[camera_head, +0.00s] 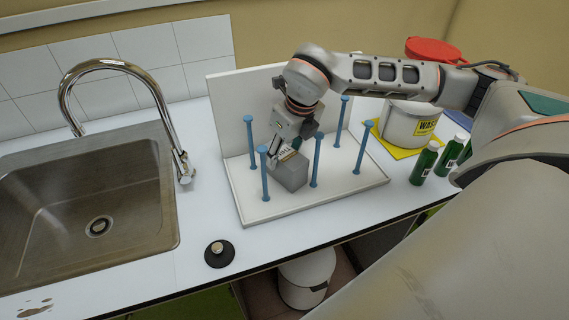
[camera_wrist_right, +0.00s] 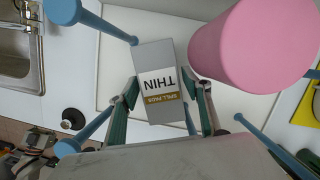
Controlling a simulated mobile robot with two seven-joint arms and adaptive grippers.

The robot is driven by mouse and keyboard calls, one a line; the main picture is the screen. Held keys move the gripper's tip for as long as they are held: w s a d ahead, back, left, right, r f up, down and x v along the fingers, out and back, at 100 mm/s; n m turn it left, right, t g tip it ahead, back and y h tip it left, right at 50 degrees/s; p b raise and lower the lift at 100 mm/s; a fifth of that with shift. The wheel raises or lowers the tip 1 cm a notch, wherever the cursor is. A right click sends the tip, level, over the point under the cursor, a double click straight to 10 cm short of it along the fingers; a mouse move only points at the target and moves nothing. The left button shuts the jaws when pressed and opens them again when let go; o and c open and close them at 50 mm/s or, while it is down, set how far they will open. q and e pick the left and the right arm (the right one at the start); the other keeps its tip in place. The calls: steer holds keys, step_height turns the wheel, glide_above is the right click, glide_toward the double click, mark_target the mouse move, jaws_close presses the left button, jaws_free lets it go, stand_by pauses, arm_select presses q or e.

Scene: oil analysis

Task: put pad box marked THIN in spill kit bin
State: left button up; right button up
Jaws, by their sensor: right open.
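The grey pad box (camera_head: 291,172) stands on the white board among blue posts in the head view. In the right wrist view the pad box (camera_wrist_right: 154,55) shows a white label reading THIN, upside down, with a "SPILL PADS" band. My right gripper (camera_head: 287,150) is over the box; its fingers (camera_wrist_right: 163,92) are open on either side of it, and I cannot tell whether they touch it. My left gripper is out of view. No bin with a readable spill kit marking shows.
Blue posts (camera_head: 316,160) rise around the box on the white board (camera_head: 350,180). A pink cylinder (camera_wrist_right: 250,45) is close beside it in the wrist view. A waste container (camera_head: 403,124) and green bottles (camera_head: 424,163) stand right; a sink (camera_head: 90,220) left. A white bin (camera_head: 304,278) is below the counter.

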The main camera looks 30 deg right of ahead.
steer(key=p+x, duration=0.1)
steer(key=x, duration=0.4)
steer(key=shift+f, duration=0.1)
steer(key=shift+f+b, duration=0.25)
steer(key=shift+b, duration=0.1)
stand_by(0.3)
steer(key=shift+s, duration=0.1)
steer(key=c, duration=1)
